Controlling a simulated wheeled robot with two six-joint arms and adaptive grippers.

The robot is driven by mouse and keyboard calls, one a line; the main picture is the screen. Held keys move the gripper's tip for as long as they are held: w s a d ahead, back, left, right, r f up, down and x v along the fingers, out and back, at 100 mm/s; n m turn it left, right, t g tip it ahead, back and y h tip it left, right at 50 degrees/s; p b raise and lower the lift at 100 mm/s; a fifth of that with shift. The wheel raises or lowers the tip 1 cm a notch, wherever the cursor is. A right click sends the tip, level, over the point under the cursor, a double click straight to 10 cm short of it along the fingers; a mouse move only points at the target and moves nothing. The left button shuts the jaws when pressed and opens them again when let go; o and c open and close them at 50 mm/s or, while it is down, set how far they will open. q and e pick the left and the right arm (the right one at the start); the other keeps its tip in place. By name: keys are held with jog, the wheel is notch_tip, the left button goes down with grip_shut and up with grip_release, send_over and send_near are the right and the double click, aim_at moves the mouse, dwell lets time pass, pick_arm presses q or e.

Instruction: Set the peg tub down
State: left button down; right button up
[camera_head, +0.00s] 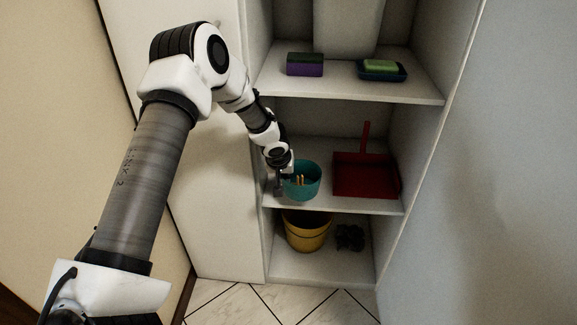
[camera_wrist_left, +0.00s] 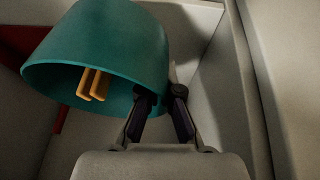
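The peg tub (camera_head: 304,194) is a teal round tub with yellow pegs (camera_head: 299,181) inside. It is at the left of the middle shelf (camera_head: 345,204); I cannot tell whether its base touches the shelf board. My left gripper (camera_head: 283,182) is at the tub's left side. In the left wrist view the tub (camera_wrist_left: 110,40) appears tipped, with its mouth towards the camera and the pegs showing. There the left gripper's fingers (camera_wrist_left: 162,100) pinch the tub's rim, one finger overlapping the mouth and one outside. My right gripper is not in view.
A red dustpan (camera_head: 365,180) stands right of the tub on the same shelf. The upper shelf holds a purple and green sponge (camera_head: 305,65) and a blue dish with a green block (camera_head: 381,68). A yellow bucket (camera_head: 307,232) and a dark object (camera_head: 350,237) are below.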

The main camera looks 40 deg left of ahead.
pick_arm(q)
jog(key=w+a+f, duration=0.1)
jog(key=w, duration=0.1)
jog(key=w+a+f+b, duration=0.1)
jog(key=w, duration=0.1)
jog(key=w+a+f, duration=0.1)
jog(key=w+a, duration=0.1)
jog(key=shift+w+f+b, duration=0.15)
jog(key=shift+w+b, duration=0.2)
jog(key=shift+w, duration=0.05)
notch_tip(320, 180, down, 4)
jog(key=shift+r+b, duration=0.1)
jog(key=shift+b, duration=0.6)
jog(key=shift+w+a, duration=0.15)
